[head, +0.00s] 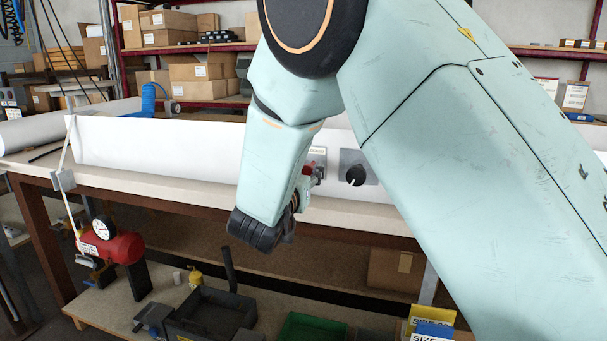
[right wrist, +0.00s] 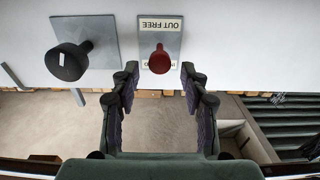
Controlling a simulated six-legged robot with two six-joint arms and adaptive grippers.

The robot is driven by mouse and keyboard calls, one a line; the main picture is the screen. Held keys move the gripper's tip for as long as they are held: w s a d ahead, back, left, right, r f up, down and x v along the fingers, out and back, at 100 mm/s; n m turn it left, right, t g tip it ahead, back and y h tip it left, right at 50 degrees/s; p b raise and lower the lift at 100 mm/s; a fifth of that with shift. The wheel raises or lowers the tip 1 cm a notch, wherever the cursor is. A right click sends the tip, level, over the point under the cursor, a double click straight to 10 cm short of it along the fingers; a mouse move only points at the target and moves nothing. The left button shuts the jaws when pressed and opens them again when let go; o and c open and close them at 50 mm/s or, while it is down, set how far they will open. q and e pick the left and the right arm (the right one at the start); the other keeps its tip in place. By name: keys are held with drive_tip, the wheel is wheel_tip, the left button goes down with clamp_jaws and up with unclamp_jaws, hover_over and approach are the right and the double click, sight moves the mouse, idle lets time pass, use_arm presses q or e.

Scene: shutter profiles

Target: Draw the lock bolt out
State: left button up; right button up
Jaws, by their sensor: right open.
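The lock bolt is a red knob (right wrist: 159,60) on a small pale plate (right wrist: 145,23) lettered OUT FREE, fixed to a white panel. My right gripper (right wrist: 161,80) is open, its two fingertips to the left and right of the knob and just short of it in the picture. I see clear gaps on both sides, and the gripper holds nothing. In the head view the red knob (head: 306,170) shows only in part beside my right forearm, which hides most of the gripper. My left gripper is not in view.
A black knob (head: 355,175) on a grey plate sits right of the bolt in the head view. The long white profile (head: 150,143) lies on a workbench (head: 205,187). A red tank with a gauge (head: 118,248) and trays are below. Shelves with boxes stand behind.

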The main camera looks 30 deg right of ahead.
wheel_tip(320, 180, up, 9)
drive_tip(key=shift+d, duration=0.2)
drive_tip(key=shift+r, duration=0.1)
idle(0.4)
drive_tip(key=shift+w, duration=0.1)
